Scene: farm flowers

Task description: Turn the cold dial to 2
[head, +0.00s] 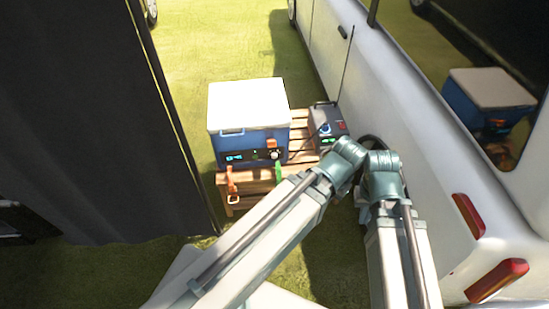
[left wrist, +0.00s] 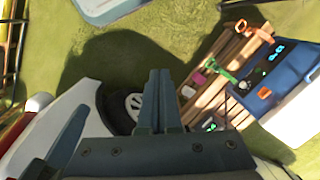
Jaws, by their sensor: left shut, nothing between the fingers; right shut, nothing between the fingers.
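A blue cooler (head: 222,150) with a white lid stands on a slatted wooden stand (head: 300,125). Its front panel has a lit display (head: 234,157) and a pale round knob (head: 274,155); the dial's number is too small to read. The cooler also shows at the right of the left wrist view (left wrist: 292,70). My left gripper (left wrist: 160,78) is shut and empty in the left wrist view, apart from the cooler. My right gripper (head: 384,162) is at the teal end of the right-hand arm, beside the van; its fingertips do not show clearly.
A dark grey box (head: 338,122) with a blue knob and an antenna stands right of the cooler. A white van (head: 400,115) borders the right, a dark panel (head: 90,120) the left. An orange clip and a green object (head: 278,172) hang at the stand's front.

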